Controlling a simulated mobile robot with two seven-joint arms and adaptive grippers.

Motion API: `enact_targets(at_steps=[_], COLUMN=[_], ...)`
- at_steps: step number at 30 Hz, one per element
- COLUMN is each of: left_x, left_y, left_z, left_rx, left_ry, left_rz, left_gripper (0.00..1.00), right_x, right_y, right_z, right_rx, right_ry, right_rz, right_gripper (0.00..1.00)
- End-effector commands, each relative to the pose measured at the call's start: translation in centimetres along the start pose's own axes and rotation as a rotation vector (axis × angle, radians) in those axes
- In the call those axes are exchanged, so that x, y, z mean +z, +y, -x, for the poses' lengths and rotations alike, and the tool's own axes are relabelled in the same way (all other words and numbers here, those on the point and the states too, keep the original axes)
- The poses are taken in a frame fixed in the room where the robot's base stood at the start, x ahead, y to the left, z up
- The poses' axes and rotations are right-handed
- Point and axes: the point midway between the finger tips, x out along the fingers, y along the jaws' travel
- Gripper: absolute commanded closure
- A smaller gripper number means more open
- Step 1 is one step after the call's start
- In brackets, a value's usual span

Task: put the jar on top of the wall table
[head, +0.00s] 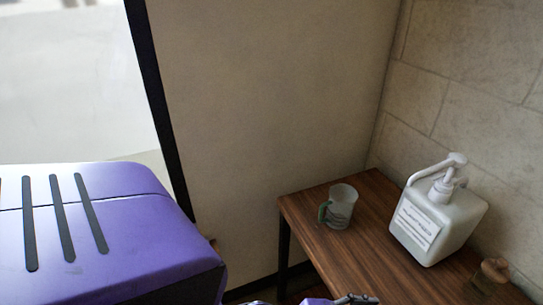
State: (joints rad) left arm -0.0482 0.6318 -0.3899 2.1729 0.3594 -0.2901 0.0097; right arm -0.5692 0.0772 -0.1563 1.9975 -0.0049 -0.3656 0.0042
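The wall table (345,262) is a dark brown wooden table in the corner at the lower right of the head view. A small brown, rounded object with a knob-like top (491,273) stands on it at the right; it may be the jar, but I cannot tell for sure. A sliver of purple and dark grey mechanism (352,299) shows at the bottom edge, in front of the table; it looks like part of my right gripper or wrist, mostly cut off. Its fingers cannot be made out. My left gripper is not in view.
A white pump bottle (437,222) with a label stands on the table near the stone wall. A pale cup with a green handle (341,205) stands near the left back edge. Bare tabletop lies between and in front of them. Walls close the back and right.

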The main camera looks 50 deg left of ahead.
Motion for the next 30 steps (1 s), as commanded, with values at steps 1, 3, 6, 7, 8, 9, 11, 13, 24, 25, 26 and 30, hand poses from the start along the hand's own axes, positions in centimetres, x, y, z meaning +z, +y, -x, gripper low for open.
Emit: enact_targets(at_steps=[1, 3, 6, 7, 8, 9, 11, 13, 24, 25, 26, 30], left_x=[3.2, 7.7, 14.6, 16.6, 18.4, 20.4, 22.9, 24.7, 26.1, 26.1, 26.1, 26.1], left_y=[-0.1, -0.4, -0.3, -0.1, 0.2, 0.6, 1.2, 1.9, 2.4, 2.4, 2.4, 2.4], left_z=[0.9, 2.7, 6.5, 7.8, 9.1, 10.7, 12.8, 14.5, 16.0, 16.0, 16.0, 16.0], left_rx=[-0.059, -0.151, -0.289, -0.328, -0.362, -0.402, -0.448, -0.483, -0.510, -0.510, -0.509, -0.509], left_ry=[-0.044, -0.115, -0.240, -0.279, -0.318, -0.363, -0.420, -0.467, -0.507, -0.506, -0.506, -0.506], left_rz=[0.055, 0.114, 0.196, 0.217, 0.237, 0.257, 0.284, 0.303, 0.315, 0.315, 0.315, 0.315], left_gripper=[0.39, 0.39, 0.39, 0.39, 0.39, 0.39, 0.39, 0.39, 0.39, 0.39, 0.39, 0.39], right_x=[0.0, -0.1, -0.1, -0.1, -0.1, 0.0, 0.1, 0.2, 0.9, 0.9, 0.9, 0.8], right_y=[0.0, 0.0, 0.0, 0.0, 0.0, 0.0, 0.0, 0.0, 0.1, 0.1, 0.1, 0.1], right_z=[-0.1, -0.1, -0.2, -0.2, -0.2, -0.2, -0.1, -0.1, 0.2, 0.3, 0.3, 0.2], right_rx=[0.000, -0.001, -0.001, -0.001, -0.001, -0.001, -0.001, -0.001, 0.002, 0.002, 0.002, 0.002], right_ry=[0.000, 0.002, 0.002, 0.002, 0.002, 0.001, -0.001, -0.003, -0.015, -0.015, -0.015, -0.014], right_rz=[0.000, 0.001, 0.001, 0.001, 0.002, 0.002, 0.002, 0.002, 0.000, 0.000, 0.000, 0.000], right_gripper=[0.60, 0.60, 0.60, 0.60, 0.60, 0.60, 0.60, 0.60, 0.60, 0.60, 0.60, 0.60])
